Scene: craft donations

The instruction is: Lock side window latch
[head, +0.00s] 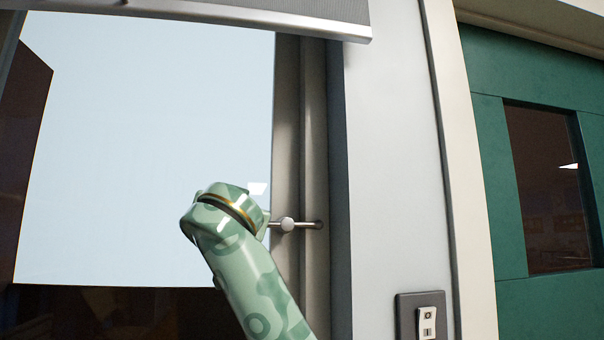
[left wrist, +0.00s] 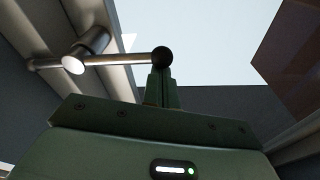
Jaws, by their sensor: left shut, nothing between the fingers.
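The side window latch (head: 288,225) is a metal pivot with a thin bar lying about level across the window's right frame. In the left wrist view, the latch bar (left wrist: 120,59) ends in a black ball knob (left wrist: 161,57), and the pivot boss is to its left. My left gripper (left wrist: 163,84) is shut and empty. Its fingertips appear right at the black knob; I cannot tell whether they touch it. In the head view, my green patterned wrist hides the knob end of the bar and my fingers. My right gripper is in neither view.
The window's pale pane (head: 150,140) is left of the latch, under a grey blind with a metal bottom bar (head: 250,20). A wall switch (head: 427,320) is low on the right, and a green door (head: 485,140) stands beyond. The wall between is bare.

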